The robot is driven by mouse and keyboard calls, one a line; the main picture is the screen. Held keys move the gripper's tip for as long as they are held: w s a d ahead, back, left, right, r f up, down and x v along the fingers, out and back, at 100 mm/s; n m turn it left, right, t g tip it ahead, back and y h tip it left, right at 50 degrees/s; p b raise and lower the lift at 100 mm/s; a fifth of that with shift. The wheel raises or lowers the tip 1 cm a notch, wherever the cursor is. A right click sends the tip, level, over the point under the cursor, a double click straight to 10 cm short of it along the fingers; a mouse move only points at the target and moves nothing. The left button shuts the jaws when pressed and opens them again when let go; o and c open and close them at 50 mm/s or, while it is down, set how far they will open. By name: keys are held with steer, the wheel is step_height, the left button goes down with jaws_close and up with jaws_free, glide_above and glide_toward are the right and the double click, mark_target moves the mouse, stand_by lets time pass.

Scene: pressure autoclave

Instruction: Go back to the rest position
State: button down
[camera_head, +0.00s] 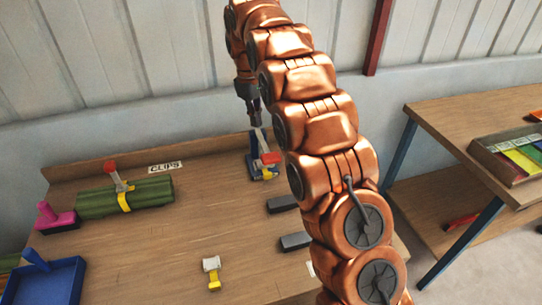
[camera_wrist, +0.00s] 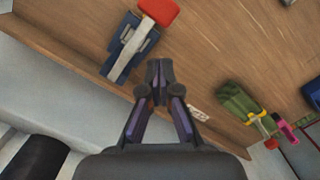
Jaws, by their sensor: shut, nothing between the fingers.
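My gripper (camera_head: 254,112) is raised near the back edge of the wooden table, its arm stretching up from the lower right in the head view. In the wrist view, my gripper (camera_wrist: 159,72) is shut with nothing between its fingertips. A blue clamp-like device with a grey lever and red tip (camera_head: 262,160) stands on the table just below my gripper in the head view. In the wrist view this device (camera_wrist: 129,48) lies to the upper left of the fingertips, apart from them.
A green bundle (camera_head: 150,196) with a yellow clip lies before the "CLIPS" label (camera_head: 166,167). A pink item (camera_head: 54,216), blue tray (camera_head: 45,284), yellow-white clip (camera_head: 212,272) and dark blocks (camera_head: 294,241) share the table (camera_head: 150,250). A second table (camera_head: 440,122) stands right.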

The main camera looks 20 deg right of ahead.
stand_by(0.6)
steer(key=s+d+r+m, duration=0.1)
steer(key=s+r+m, duration=0.1)
steer(key=s, duration=0.9)
steer(key=s+d+r+m, duration=0.1)
steer(key=s+r+m, duration=0.1)
steer(key=s, duration=0.9)
steer(key=s+f+m, duration=0.2)
steer(key=s+f, duration=0.2)
steer(key=s, duration=0.7)
steer(key=s+f+m, duration=0.1)
steer(key=s+f, duration=0.2)
steer(key=s, duration=0.9)
steer(key=shift+s+d+f+m+g+y, duration=0.2)
steer(key=shift+s+f+m+g+y, duration=0.1)
steer(key=shift+f+m+g+y, duration=0.1)
